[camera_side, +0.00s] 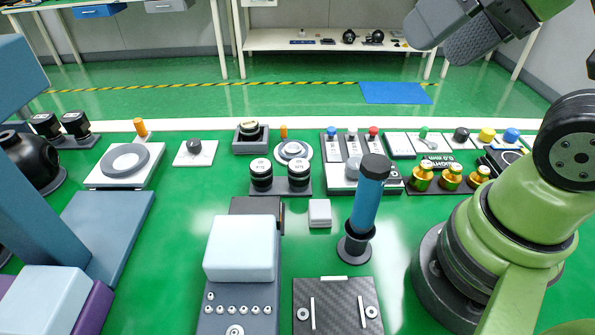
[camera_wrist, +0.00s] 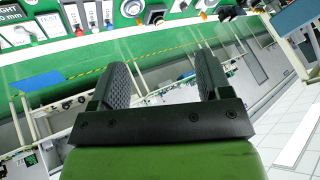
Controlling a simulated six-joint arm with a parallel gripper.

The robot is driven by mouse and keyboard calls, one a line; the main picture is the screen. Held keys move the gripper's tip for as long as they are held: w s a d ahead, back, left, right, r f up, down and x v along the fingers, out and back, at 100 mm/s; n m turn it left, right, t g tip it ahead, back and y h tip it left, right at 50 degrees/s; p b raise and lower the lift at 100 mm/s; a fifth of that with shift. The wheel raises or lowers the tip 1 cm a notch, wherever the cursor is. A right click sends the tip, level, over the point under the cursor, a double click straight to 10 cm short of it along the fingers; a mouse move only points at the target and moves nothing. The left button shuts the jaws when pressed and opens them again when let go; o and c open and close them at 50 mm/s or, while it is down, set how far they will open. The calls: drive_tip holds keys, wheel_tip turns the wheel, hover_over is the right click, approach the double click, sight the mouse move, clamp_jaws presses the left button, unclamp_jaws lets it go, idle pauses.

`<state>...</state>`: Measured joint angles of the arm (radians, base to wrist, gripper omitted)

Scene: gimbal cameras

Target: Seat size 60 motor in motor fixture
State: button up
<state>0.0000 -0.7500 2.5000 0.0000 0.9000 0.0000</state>
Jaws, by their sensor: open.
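My gripper (camera_side: 452,38) is high at the top right of the side view, well above and away from the table. In the wrist view my gripper (camera_wrist: 163,80) has its two dark ribbed fingers wide apart with nothing between them. Two black motors with white-marked tops, a left one (camera_side: 261,175) and a right one (camera_side: 299,174), stand upright in a grey holder at mid-table. Their size marks are too small to read surely. Behind them a dark motor-like piece with a pale top (camera_side: 250,129) sits in a grey square block (camera_side: 237,146). I cannot tell surely which item is the motor fixture.
A blue-handled upright tool (camera_side: 368,200) stands front right of the motors. Brass pieces (camera_side: 450,177) and a row of switches stand at right. A white-topped box (camera_side: 240,248) and a dark plate (camera_side: 338,306) are in front. More dark cylinders (camera_side: 75,124) stand far left.

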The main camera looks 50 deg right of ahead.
drive_tip(key=shift+o, duration=0.4)
drive_tip(key=n+g+h, duration=0.2)
drive_tip(key=n+g, duration=0.3)
drive_tip(key=g, duration=0.1)
hover_over(299, 164)
drive_tip(key=s, duration=0.1)
wheel_tip(299, 164, down, 16)
drive_tip(key=shift+n+g, duration=0.6)
drive_tip(key=f, duration=0.8)
drive_tip(key=shift+w+d, duration=0.2)
drive_tip(key=shift+w, duration=0.1)
drive_tip(key=shift+w+a+f, duration=0.1)
drive_tip(key=shift+a+f, duration=0.05)
drive_tip(key=shift+f, duration=1.4)
drive_tip(key=shift+w+a+f, duration=0.1)
drive_tip(key=shift+f, duration=1.4)
drive_tip(key=c, duration=1.1)
